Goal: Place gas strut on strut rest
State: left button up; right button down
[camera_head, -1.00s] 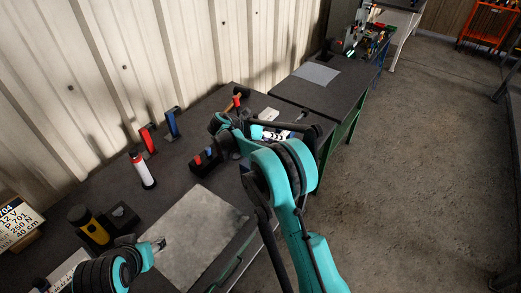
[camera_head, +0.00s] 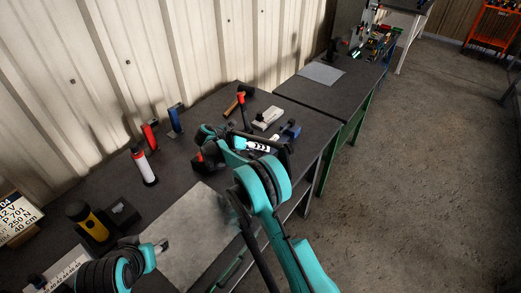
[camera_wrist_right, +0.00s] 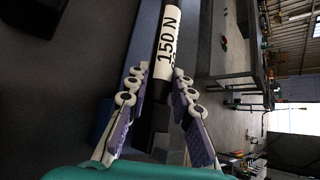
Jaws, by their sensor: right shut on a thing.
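The gas strut is a dark rod with a white sleeve printed "150 N" (camera_wrist_right: 167,38) in the right wrist view. My right gripper (camera_wrist_right: 160,108) is shut on it, with a purple-padded finger on each side. In the head view the strut's white label (camera_head: 258,147) shows beside my right gripper, over the bench; my arm hides part of the strut. I cannot tell for sure which fixture is the strut rest. My left gripper (camera_head: 162,246) is over the grey mat's left edge; its jaw opening is unclear.
The bench holds a grey mat (camera_head: 195,235), a red-white bottle (camera_head: 144,167), red (camera_head: 150,137) and blue (camera_head: 174,120) stands, a yellow-black torch (camera_head: 88,222), a hammer (camera_head: 240,98), a whitish block (camera_head: 267,118) and a blue fixture (camera_head: 290,131). A printed card (camera_head: 18,218) stands left.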

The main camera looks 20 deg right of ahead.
jog(key=c, duration=1.3)
grip_release()
jog(key=shift+f, duration=0.1)
